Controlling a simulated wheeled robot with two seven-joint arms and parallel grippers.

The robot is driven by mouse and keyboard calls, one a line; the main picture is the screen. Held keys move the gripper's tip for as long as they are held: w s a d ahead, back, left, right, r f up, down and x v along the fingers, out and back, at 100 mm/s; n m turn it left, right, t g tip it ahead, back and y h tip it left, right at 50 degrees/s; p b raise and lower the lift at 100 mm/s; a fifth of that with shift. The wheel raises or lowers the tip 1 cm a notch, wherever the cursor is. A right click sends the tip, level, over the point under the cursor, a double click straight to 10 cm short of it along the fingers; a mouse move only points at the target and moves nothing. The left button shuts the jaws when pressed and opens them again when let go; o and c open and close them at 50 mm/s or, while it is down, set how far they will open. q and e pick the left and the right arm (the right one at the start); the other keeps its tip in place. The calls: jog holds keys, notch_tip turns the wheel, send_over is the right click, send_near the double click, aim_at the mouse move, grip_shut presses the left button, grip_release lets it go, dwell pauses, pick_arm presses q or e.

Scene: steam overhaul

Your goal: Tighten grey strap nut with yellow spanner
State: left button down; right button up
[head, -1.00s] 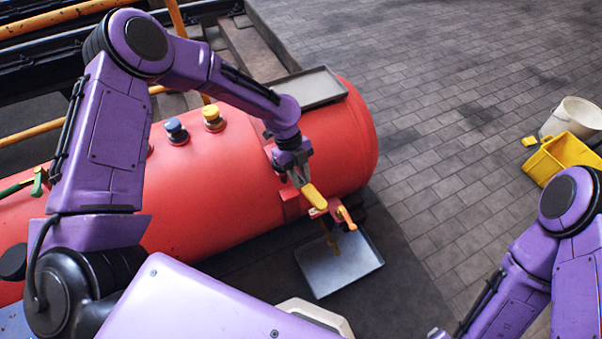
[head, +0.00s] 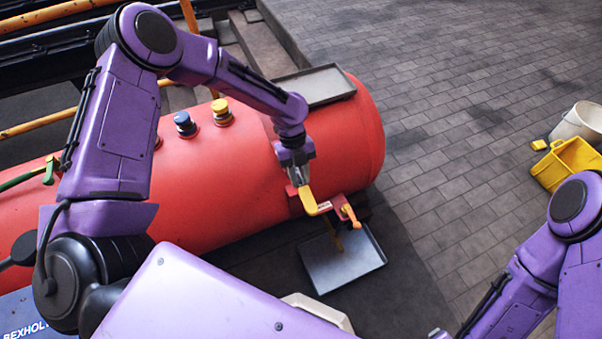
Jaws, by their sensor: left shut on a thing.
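The yellow spanner (head: 308,202) is held in my left gripper (head: 299,182), which is shut on its upper end. Its lower end points down beside a red bracket with an orange-handled fitting (head: 346,210) on the near side of the red boiler (head: 235,190). I cannot make out the grey strap nut; it is too small or hidden near the spanner and bracket. I cannot tell whether the spanner sits on it. My right arm comes in at the lower right, and its gripper is out of the picture.
A grey tray (head: 368,262) lies on the floor below the bracket. Another tray (head: 320,84) rests on top of the boiler, near a blue knob (head: 184,124) and a yellow knob (head: 221,112).

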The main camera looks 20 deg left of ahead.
pick_arm(q)
jog(key=shift+w+d+n, duration=0.25)
jog(key=shift+w+n, duration=0.1)
jog(key=shift+n, duration=0.15)
jog(key=shift+r+p, duration=2.45)
jog(key=shift+r, duration=0.35)
notch_tip(320, 180, up, 4)
jog(key=p, duration=0.4)
jog(key=s+d+p, duration=0.2)
jog(key=s+d, duration=0.4)
jog(key=s, duration=0.6)
jog(key=shift+s+p, duration=0.35)
jog(key=shift+w+t, duration=0.1)
jog(key=shift+t, duration=0.2)
